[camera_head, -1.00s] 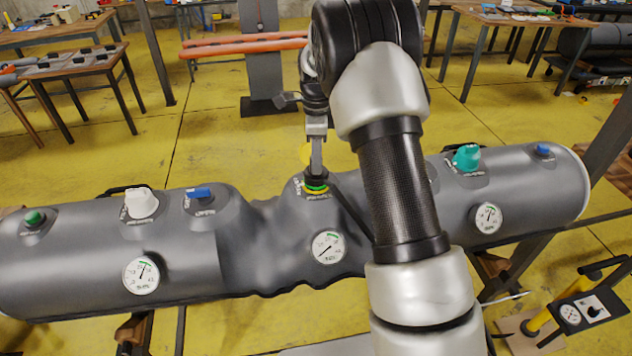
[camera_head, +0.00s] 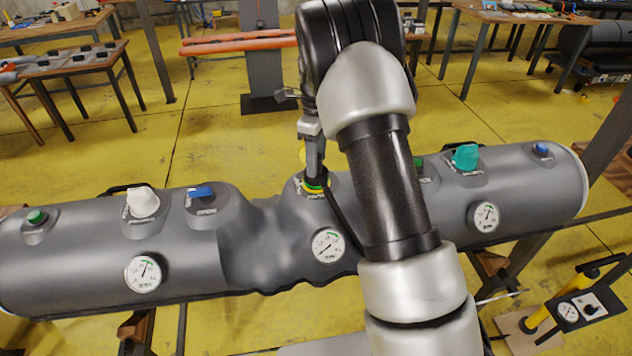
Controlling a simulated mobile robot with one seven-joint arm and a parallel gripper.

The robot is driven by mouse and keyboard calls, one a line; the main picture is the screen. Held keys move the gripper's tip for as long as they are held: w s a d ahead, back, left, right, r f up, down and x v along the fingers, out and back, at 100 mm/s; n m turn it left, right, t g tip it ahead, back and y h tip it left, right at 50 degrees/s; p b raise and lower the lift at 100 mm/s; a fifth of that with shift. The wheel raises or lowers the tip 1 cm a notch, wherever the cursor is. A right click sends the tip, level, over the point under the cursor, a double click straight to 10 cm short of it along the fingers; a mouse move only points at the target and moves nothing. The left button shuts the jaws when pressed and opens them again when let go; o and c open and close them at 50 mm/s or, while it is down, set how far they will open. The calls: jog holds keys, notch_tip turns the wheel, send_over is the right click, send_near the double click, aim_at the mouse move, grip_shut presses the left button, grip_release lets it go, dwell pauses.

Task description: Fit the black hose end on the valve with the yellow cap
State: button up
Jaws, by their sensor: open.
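The valve with the yellow cap (camera_head: 303,156) is on the middle, sagging part of the grey tube; a strip of yellow, apparently the cap, shows behind my fingers. A yellow-green ring (camera_head: 315,188) shows at the valve's base. The black hose (camera_head: 343,218) runs from the valve down to the right and passes behind my arm. Its end is at the valve, under my fingertips, mostly hidden; I cannot tell whether it is seated. My gripper (camera_head: 315,172) points down there, seen edge-on, with its jaws open around or just above the hose end.
The tube also bears a white valve (camera_head: 142,202), blue caps (camera_head: 201,190), a green cap (camera_head: 36,216) and a teal valve (camera_head: 466,157). A round gauge (camera_head: 328,245) sits below the middle valve. A yellow hand pump (camera_head: 543,316) stands at lower right. Tables stand behind.

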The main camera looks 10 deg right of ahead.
jog(key=shift+r, duration=0.1)
notch_tip(320, 180, up, 17)
jog(key=shift+r, duration=0.15)
dwell(0.8)
jog(key=s+d+r+n+t, duration=0.1)
jog(key=s+r+n+t, duration=0.1)
jog(key=s+r+n, duration=0.6)
jog(key=s+f+n+t, duration=0.1)
jog(key=s+f+n, duration=0.1)
jog(key=s+n, duration=0.5)
jog(key=s+f+n+t, duration=0.1)
jog(key=s+n, duration=0.7)
jog(key=s, duration=1)
jog(key=shift+a+f+t, duration=0.35)
jog(key=shift+a+t, duration=0.1)
jog(key=shift+t, duration=0.35)
jog(key=shift+s, duration=0.1)
